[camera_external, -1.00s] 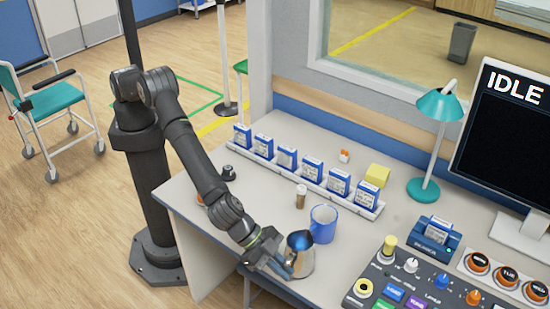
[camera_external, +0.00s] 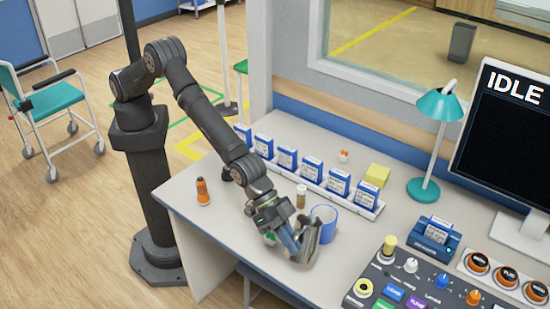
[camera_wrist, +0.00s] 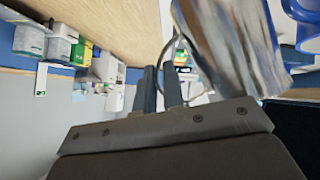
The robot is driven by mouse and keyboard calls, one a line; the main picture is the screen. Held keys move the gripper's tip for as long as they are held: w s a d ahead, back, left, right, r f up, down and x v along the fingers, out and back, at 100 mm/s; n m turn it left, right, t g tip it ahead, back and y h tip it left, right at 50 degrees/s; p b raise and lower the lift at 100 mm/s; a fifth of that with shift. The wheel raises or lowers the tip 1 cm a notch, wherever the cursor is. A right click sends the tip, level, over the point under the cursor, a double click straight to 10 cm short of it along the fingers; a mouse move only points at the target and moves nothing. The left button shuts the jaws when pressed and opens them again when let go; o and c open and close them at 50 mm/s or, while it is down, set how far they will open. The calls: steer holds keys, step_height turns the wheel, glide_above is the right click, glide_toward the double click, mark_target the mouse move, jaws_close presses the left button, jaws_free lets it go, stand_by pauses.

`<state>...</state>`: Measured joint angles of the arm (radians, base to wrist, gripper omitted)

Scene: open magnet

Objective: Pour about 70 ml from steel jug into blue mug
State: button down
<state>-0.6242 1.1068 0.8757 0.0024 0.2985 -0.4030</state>
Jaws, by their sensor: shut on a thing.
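The steel jug (camera_external: 308,240) is shiny metal and hangs tilted from my gripper (camera_external: 292,236) in the external view. My gripper is shut on the jug, apparently on its handle. The jug's body also fills the upper right of the wrist view (camera_wrist: 232,45), beside my fingers (camera_wrist: 160,88). The blue mug (camera_external: 326,224) stands upright on the desk, just right of and behind the jug, which partly covers it. A blue piece, likely the mug, shows at the wrist view's top right corner. The liquid and the inside of the mug are hidden.
A row of blue-and-white boxes (camera_external: 312,170) stands in a rack behind. A small brown-capped bottle (camera_external: 301,196) is close behind the gripper. An orange bottle (camera_external: 202,191) stands left. A control panel (camera_external: 415,285), teal lamp (camera_external: 437,105) and monitor (camera_external: 510,130) are at the right.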

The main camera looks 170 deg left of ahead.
mark_target(298, 230)
steer(key=shift+s+a+r+t, duration=0.3)
steer(key=shift+s+a+r, duration=0.05)
steer(key=shift+r, duration=0.2)
steer(key=r, duration=0.1)
steer(key=s+a+r, duration=0.1)
steer(key=r+n+t, duration=0.1)
steer(key=shift+s+a+r+h, duration=0.15)
steer(key=shift+s+h, duration=0.15)
steer(key=shift+h, duration=0.1)
steer(key=shift+s+a+n+t+h, duration=0.65)
steer(key=shift+s+n+t, duration=0.2)
steer(key=shift+t, duration=0.25)
steer(key=shift+s+a+r+n+t+h, duration=0.25)
steer(key=shift+r+n+t, duration=0.1)
steer(key=shift+r, duration=0.1)
steer(key=shift+s+a+r+n+t+h, duration=0.1)
steer(key=shift+s+a+r+n+t, duration=0.05)
steer(key=shift+s+r+n+t, duration=0.2)
steer(key=shift+s+a+r+n+t+p, duration=0.2)
steer(key=shift+a+r+n+t+p, duration=0.1)
steer(key=shift+r, duration=0.1)
steer(key=shift+s+a+r+n+t+p, duration=0.25)
steer(key=shift+s+a+r+t+p, duration=0.15)
steer(key=shift+s+a+t+p, duration=0.25)
steer(key=shift+s+a+r, duration=0.1)
steer(key=shift+s, duration=0.25)
